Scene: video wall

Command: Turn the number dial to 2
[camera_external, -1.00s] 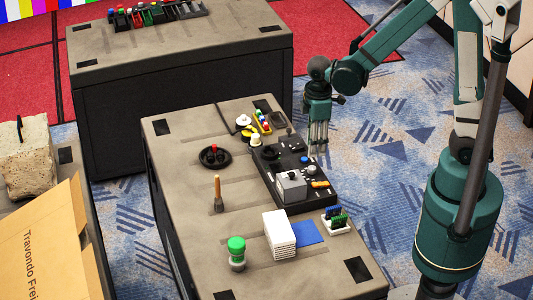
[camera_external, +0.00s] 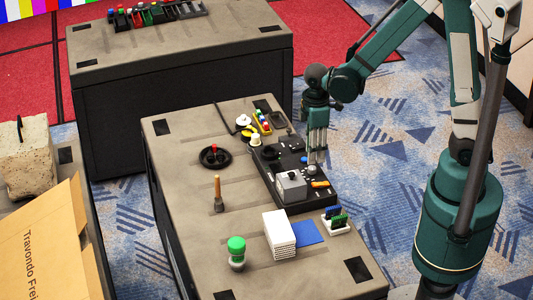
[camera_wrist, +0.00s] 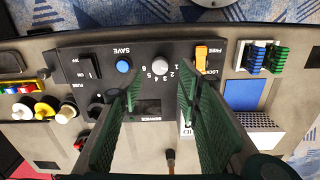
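The number dial (camera_wrist: 160,67) is a round pale grey knob on the black control panel (camera_wrist: 225,45), with printed numbers around it. Its pointer direction is too small to tell. The dial also shows in the external view (camera_external: 311,170), just below the fingertips. My gripper (camera_wrist: 160,80) is open and empty, its two green ribbed fingers apart on either side of the dial in the wrist picture. In the external view my gripper (camera_external: 316,161) points down over the panel's right edge, close to the dial. I cannot tell whether it touches anything.
A blue SAVE button (camera_wrist: 123,66) sits left of the dial, and an orange switch (camera_wrist: 200,56) sits right of it. A grey box (camera_external: 291,186) stands on the panel.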

